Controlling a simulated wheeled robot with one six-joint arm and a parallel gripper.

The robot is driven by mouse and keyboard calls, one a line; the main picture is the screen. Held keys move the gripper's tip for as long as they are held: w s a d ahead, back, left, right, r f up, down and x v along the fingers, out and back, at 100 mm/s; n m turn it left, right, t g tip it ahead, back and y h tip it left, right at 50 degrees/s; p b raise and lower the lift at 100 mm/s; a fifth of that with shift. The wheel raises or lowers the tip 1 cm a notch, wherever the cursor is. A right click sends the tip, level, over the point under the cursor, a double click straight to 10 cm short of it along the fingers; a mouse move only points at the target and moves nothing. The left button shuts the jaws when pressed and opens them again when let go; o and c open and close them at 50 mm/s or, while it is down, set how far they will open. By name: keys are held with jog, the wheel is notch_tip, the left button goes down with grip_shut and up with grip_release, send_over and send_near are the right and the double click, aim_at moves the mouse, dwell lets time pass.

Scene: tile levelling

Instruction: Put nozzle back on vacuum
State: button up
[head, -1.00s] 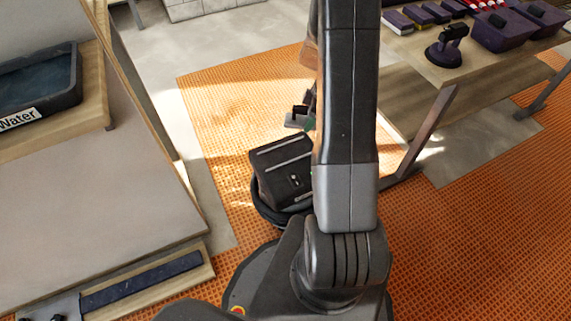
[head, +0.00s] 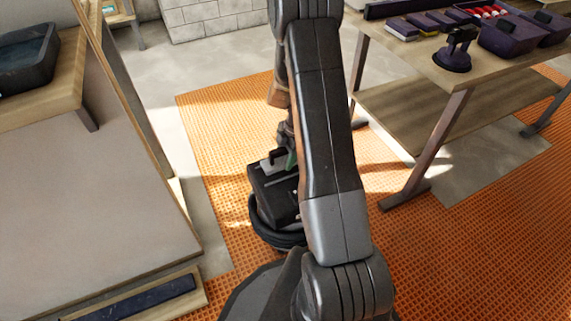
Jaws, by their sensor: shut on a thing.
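The vacuum (head: 273,190) is a dark boxy machine with a coiled black hose (head: 272,232) around its base, standing on the orange mat. My gripper (head: 288,151) is just above the vacuum, largely hidden behind my own arm. It is shut on the nozzle (head: 277,157), a small dark and light grey piece that shows at the left of my arm. The nozzle is at the vacuum's top; I cannot tell whether it touches it. A bit of green shows beside the nozzle.
A wooden workbench (head: 440,75) at the right holds purple boxes and a suction cup tool (head: 457,50). A wooden stand with a dark water tub (head: 28,60) is at the left. The orange mat (head: 225,120) is clear behind the vacuum.

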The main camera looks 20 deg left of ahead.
notch_tip(320, 180, down, 3)
jog(key=shift+r+b, duration=0.15)
jog(key=shift+b, duration=0.25)
